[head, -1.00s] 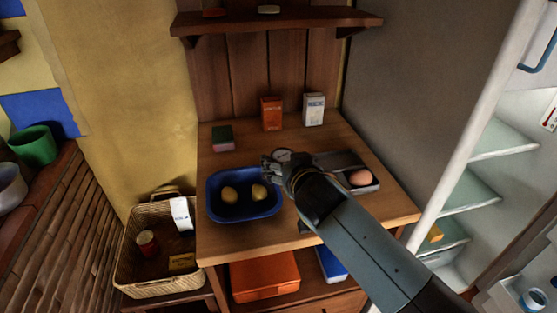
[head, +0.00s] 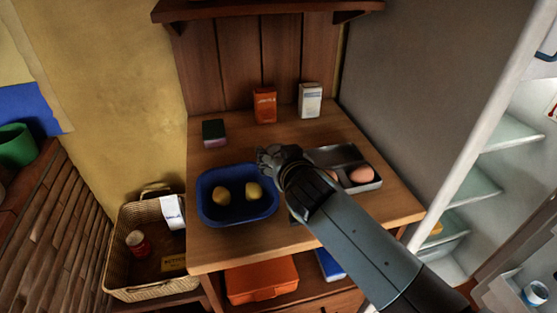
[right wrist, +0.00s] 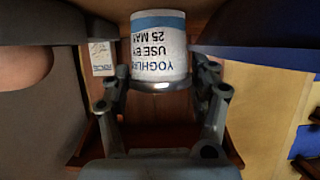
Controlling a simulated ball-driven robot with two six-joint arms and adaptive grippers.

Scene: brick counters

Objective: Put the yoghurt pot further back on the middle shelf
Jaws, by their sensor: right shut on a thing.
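The yoghurt pot (right wrist: 158,45) is white with a blue band and printed "YOGHURT USE BY 25 MAY". It sits between the two fingers of my right gripper (right wrist: 160,90) in the right wrist view, which is shut on it. In the head view my right gripper (head: 268,156) is above the wooden counter, at the back right of the blue tray, and it hides the pot. At the right stands an open white fridge with glass shelves; a middle one (head: 474,187) shows only in part. My left gripper is not in view.
A wicker basket (head: 120,285) stands at left. A grey wall stands before the fridge.

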